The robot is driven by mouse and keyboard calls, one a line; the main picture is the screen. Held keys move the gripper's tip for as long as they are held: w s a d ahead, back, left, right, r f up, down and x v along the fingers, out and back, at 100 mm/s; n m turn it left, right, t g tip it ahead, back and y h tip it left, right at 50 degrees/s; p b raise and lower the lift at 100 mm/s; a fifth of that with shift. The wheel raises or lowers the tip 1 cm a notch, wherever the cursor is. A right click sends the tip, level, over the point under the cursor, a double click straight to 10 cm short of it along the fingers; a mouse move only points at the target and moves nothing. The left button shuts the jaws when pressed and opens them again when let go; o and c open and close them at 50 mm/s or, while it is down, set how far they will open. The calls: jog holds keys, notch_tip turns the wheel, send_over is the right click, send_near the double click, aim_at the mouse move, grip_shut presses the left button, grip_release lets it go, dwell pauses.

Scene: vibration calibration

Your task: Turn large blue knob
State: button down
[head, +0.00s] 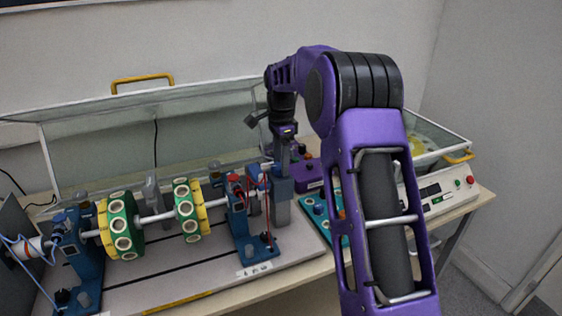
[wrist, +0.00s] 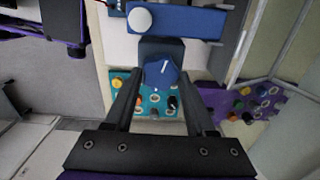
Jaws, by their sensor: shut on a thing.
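The large blue knob (wrist: 161,72) has a white pointer line and shows in the wrist view between my two dark fingers. My gripper (wrist: 160,80) is shut on it, with one finger on each side. The knob sits at the dark grey post below a blue bar (wrist: 178,20), above a teal panel. In the head view my gripper (head: 285,150) points down by the blue and grey post at the right end of the rig. The knob cannot be made out there.
The teal panel (wrist: 147,104) carries small coloured knobs and sockets. A purple box (head: 308,176) with knobs stands beside the post. A shaft with green and yellow discs (head: 122,226) lies left. A raised clear cover (head: 100,140) stands behind. A white control unit (head: 440,195) is right.

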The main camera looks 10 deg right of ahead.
aim_at(279, 165)
jog(key=n, duration=0.8)
jog(key=shift+w, duration=0.15)
jog(key=n, duration=0.3)
jog(key=shift+a+n, duration=0.1)
jog(key=shift+n, duration=0.2)
jog(key=shift+a+n, duration=0.1)
jog(key=shift+n, duration=1.5)
jog(key=shift+c, duration=1.1)
grip_release()
notch_tip(279, 165, up, 18)
jog(key=shift+f, duration=0.25)
